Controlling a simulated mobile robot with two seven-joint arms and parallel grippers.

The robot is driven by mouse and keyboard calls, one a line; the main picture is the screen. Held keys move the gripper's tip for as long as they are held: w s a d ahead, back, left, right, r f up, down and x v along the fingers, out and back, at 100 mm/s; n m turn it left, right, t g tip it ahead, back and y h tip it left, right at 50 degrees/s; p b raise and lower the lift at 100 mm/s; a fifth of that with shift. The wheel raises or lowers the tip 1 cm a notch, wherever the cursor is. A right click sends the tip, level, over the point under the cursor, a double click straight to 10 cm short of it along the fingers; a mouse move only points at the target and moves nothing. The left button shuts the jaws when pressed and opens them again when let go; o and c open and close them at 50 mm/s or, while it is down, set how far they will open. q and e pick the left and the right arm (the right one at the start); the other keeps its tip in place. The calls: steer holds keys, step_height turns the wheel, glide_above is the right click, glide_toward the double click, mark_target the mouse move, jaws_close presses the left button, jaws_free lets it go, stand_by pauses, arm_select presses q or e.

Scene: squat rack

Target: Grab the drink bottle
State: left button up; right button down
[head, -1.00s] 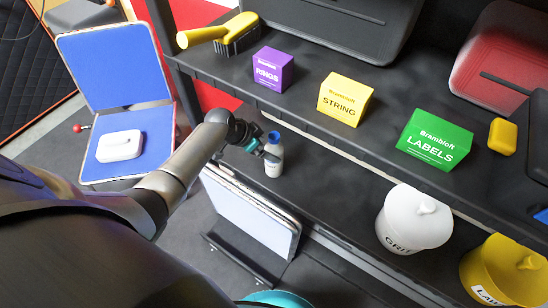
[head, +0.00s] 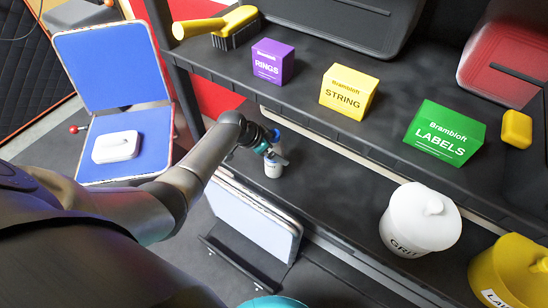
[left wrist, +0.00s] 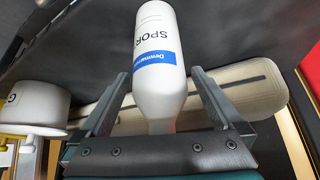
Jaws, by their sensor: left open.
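The drink bottle (head: 272,168) is white with a blue upper part and stands upright on the lower shelf, near its left end. In the left wrist view the white bottle (left wrist: 158,35) shows its SPOR lettering and a blue band. My left gripper (head: 269,149) is at the bottle's upper part and partly hides it. Its two fingers are open, one on each side of the bottle; whether either touches it is unclear.
The upper shelf overhangs behind, holding a purple box (head: 272,62), yellow box (head: 347,92), green box (head: 444,133) and brush (head: 236,27). A white bin (head: 420,222) and yellow bin (head: 512,272) stand right on the lower shelf, with bare shelf between them and the bottle.

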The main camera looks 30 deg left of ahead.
arm_select(q)
steer(key=shift+c, duration=0.2)
steer(key=c, duration=1.5)
steer(key=shift+c, duration=0.2)
steer(key=shift+r, duration=0.15)
jaws_close()
